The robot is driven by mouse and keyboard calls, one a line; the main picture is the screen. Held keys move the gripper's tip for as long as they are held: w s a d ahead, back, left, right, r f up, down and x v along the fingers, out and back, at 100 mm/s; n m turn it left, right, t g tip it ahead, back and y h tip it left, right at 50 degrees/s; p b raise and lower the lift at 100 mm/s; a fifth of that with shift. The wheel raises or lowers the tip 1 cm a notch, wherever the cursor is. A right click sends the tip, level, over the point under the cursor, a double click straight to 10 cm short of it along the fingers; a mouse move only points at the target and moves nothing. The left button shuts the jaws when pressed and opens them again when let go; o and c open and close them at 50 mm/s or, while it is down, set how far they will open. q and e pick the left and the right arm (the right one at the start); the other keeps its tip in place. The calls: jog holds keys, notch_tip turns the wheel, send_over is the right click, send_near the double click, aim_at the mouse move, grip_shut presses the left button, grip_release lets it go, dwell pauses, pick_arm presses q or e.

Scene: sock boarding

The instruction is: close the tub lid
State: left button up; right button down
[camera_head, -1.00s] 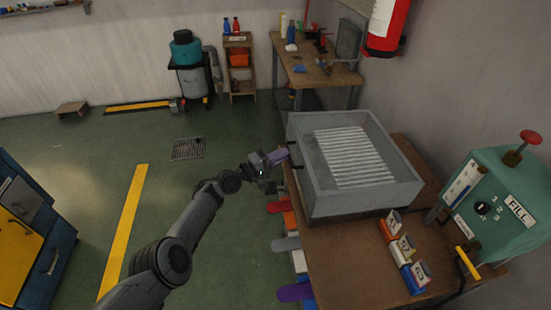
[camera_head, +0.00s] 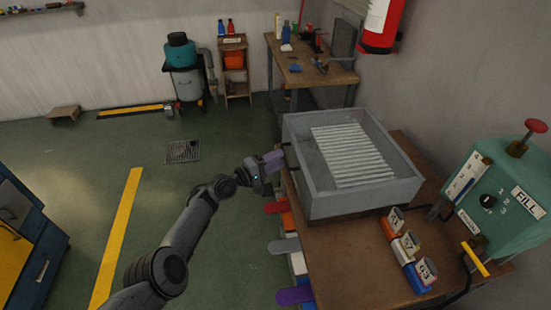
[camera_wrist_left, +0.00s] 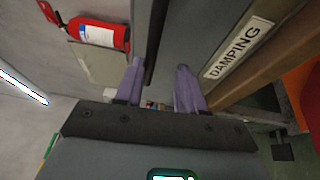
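The grey tub (camera_head: 310,196) stands on the wooden bench. White ribbed slats (camera_head: 350,155) show inside it, and I cannot make out a separate lid. A dark bar (camera_head: 291,156) sits at the tub's left side. My left gripper (camera_head: 273,161) is just left of this bar, at about rim height. In the left wrist view, its two purple fingers stand apart (camera_wrist_left: 160,85). A black bar (camera_wrist_left: 156,40) runs into the space between them, and I cannot tell whether it touches either finger. A DAMPING label (camera_wrist_left: 238,47) is on the grey wall beside them. My right gripper is out of view.
Several small numbered blocks (camera_head: 405,246) lie on the bench (camera_head: 345,265) in front of the tub. A green FILL machine (camera_head: 500,210) stands at the right. Coloured sock forms (camera_head: 284,246) stick out from the bench's left side. Open floor (camera_head: 225,230) lies to the left.

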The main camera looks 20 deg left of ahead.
pick_arm(q)
jog(key=shift+o, duration=0.3)
jog(key=p+v, duration=0.6)
jog(key=v, duration=0.5)
jog(key=shift+p, duration=0.35)
jog(key=shift+d, duration=0.15)
